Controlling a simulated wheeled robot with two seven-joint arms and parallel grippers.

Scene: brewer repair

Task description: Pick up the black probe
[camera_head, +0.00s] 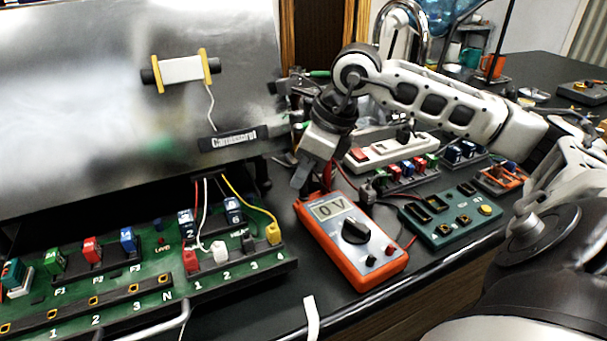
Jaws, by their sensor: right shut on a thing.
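My right gripper (303,183) reaches in from the right and points down, just behind and left of the orange multimeter (352,240). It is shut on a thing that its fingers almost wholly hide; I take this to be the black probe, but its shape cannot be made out. A red piece shows close beside the fingers, partly covered by them. The multimeter lies face up, its display reading about 0 V, with a black dial in the middle. My left gripper is not in view.
A green terminal board (130,290) with colored fuses and wires lies at front left, below a steel panel (110,90). A dark green box (450,215), a white power strip (395,150) and colored blocks crowd the right. Bare black table shows left of the multimeter.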

